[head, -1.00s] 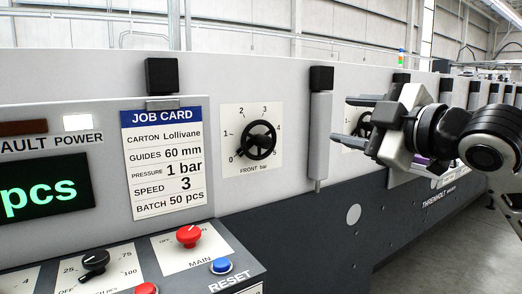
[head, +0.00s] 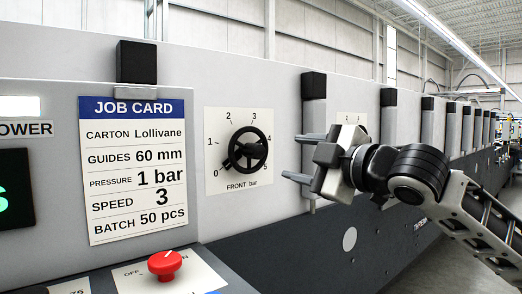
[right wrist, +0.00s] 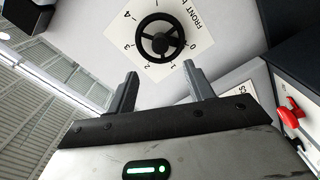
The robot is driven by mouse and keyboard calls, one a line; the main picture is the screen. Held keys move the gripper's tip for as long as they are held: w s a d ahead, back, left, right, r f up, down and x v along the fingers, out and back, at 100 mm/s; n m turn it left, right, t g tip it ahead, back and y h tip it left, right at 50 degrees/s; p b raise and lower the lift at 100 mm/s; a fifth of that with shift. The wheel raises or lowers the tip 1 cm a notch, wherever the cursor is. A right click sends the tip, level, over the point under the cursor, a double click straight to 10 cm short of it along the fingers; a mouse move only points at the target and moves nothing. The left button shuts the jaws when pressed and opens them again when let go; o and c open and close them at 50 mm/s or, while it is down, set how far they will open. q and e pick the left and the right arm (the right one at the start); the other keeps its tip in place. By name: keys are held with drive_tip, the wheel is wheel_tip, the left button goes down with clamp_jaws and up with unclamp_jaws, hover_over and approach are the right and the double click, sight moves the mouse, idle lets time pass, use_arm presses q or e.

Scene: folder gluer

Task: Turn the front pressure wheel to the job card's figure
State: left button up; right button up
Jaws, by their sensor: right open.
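The front pressure wheel (head: 247,149) is a black spoked handwheel on a white dial plate marked 0 to 5, labelled FRONT bar. Its pointer is at the lower left, by the 0. The job card (head: 134,170) to its left reads PRESSURE 1 bar. My right gripper (head: 292,157) is open and empty, to the right of the dial, its fingers pointing left and apart from the wheel. In the right wrist view the wheel (right wrist: 160,38) lies just beyond and between the open fingertips (right wrist: 160,70). My left gripper is not in view.
A red MAIN knob (head: 165,265) stands on the sloping panel below the card. A grey post with a black cap (head: 314,86) is behind my right gripper. Another dial plate (head: 351,121) is partly hidden behind my gripper. The panel around the wheel is clear.

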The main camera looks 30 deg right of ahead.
sight(260, 152)
drive_tip(key=w+p, duration=0.9)
drive_tip(key=w, duration=0.1)
drive_tip(key=shift+w+a+r, duration=0.1)
drive_tip(key=shift+a+r, duration=0.05)
drive_tip(key=shift+a, duration=0.25)
drive_tip(key=shift+w+a, duration=0.1)
drive_tip(key=shift+w, duration=0.45)
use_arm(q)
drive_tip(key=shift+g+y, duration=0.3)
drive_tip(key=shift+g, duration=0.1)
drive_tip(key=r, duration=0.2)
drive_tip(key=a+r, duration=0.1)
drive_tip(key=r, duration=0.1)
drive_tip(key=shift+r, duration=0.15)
use_arm(e)
drive_tip(key=c, duration=1)
